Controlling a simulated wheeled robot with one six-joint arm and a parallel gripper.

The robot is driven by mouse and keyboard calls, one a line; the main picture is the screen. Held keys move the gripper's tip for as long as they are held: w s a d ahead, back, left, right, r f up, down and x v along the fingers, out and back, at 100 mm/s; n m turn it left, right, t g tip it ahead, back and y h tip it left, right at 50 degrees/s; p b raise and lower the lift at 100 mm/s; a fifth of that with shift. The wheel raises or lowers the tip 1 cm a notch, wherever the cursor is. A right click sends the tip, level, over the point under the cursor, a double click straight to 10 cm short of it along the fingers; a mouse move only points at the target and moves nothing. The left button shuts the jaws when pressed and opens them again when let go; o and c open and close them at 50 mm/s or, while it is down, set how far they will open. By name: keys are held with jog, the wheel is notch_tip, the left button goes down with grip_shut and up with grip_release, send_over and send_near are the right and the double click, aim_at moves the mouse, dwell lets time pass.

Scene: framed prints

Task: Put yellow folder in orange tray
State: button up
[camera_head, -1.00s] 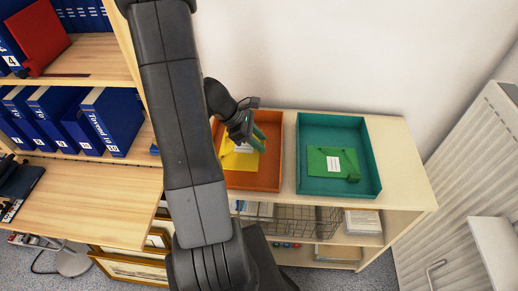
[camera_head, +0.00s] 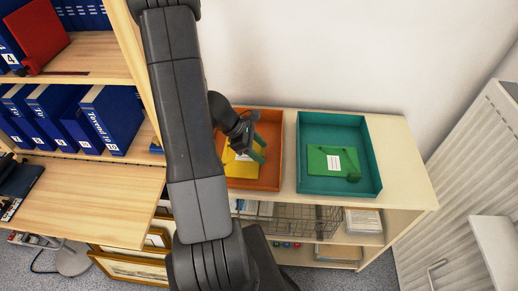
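The yellow folder (camera_head: 239,170) with a white label lies in the orange tray (camera_head: 268,180), partly hidden by my arm. The orange tray stands on top of the low shelf, left of the teal tray. My gripper (camera_head: 259,149), with green fingers, is over the orange tray at the upper right part of the folder. The fingers look spread apart, and the folder lies below them. Whether a finger touches the folder is hard to tell.
The teal tray (camera_head: 371,150) holds a green folder (camera_head: 332,162). The cabinet top is bare to the right of it (camera_head: 402,165). A bookcase with blue binders (camera_head: 112,118) and a red folder (camera_head: 38,38) stands at left. A radiator (camera_head: 470,150) is at right.

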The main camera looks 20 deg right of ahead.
jog(key=shift+r, duration=0.1)
jog(key=shift+r+p, duration=0.2)
jog(key=shift+p, duration=0.1)
jog(key=p+v, duration=0.8)
jog(key=v, duration=0.3)
jog(key=shift+a+r+p, duration=0.25)
jog(key=shift+a+p, duration=0.05)
jog(key=shift+p, duration=0.05)
jog(key=b+x, duration=0.9)
jog(key=x, duration=0.3)
jog(key=shift+w+f, duration=0.15)
jog(key=shift+f, duration=0.05)
jog(key=shift+r, duration=0.1)
jog(key=shift+r, duration=0.1)
